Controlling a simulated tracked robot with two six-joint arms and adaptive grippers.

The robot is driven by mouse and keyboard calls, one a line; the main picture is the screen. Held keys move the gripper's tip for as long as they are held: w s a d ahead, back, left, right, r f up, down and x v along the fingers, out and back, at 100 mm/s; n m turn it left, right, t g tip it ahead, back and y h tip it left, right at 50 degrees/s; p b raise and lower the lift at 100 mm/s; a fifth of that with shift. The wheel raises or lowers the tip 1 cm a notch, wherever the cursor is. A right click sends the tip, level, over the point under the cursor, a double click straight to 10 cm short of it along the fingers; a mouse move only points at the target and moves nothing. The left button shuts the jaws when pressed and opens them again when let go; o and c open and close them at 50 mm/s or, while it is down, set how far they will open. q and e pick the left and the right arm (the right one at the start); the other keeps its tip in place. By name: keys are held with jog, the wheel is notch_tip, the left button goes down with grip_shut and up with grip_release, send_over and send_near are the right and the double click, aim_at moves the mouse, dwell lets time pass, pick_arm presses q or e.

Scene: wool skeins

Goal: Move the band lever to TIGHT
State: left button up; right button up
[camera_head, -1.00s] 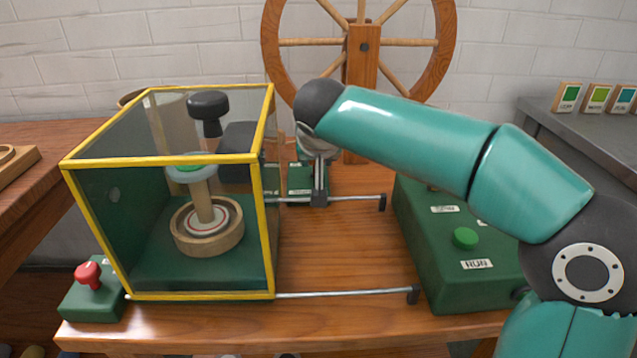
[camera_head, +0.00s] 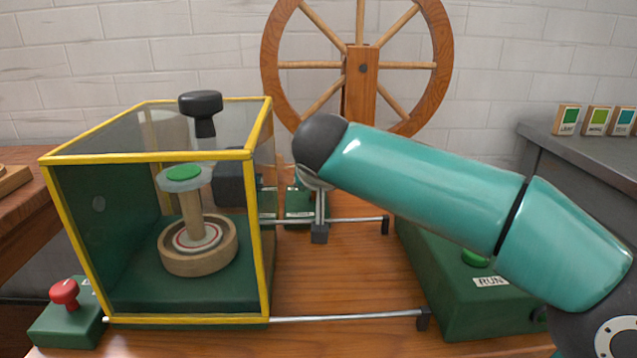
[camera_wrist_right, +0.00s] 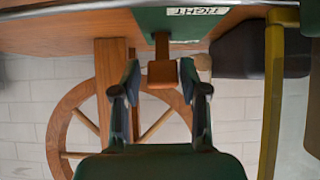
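The band lever shows in the right wrist view as a brown wooden block (camera_wrist_right: 162,73) on a short stem below a green base (camera_wrist_right: 150,22). A white TIGHT label (camera_wrist_right: 198,11) is beside the stem. My right gripper (camera_wrist_right: 158,75) is open, with one finger on each side of the block and gaps visible on both sides. In the head view my right arm reaches in from the right. It hides the lever and fingers, and only part of the green base (camera_head: 299,205) shows behind the wrist. My left gripper is in neither current view.
A yellow-framed clear guard (camera_head: 262,215) stands left of my right wrist, around a spindle (camera_head: 194,215). Metal rails (camera_head: 350,318) extend right from it. A green RUN box (camera_head: 465,310) sits under my forearm. A spoked wheel (camera_head: 362,85) stands behind.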

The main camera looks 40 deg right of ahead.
jog(key=shift+o, duration=0.7)
jog(key=shift+w, duration=0.1)
jog(key=shift+a, duration=0.1)
jog(key=shift+s+a+r, duration=0.2)
jog(key=shift+s+r, duration=0.05)
jog(key=v, duration=1.1)
jog(key=shift+s, duration=0.1)
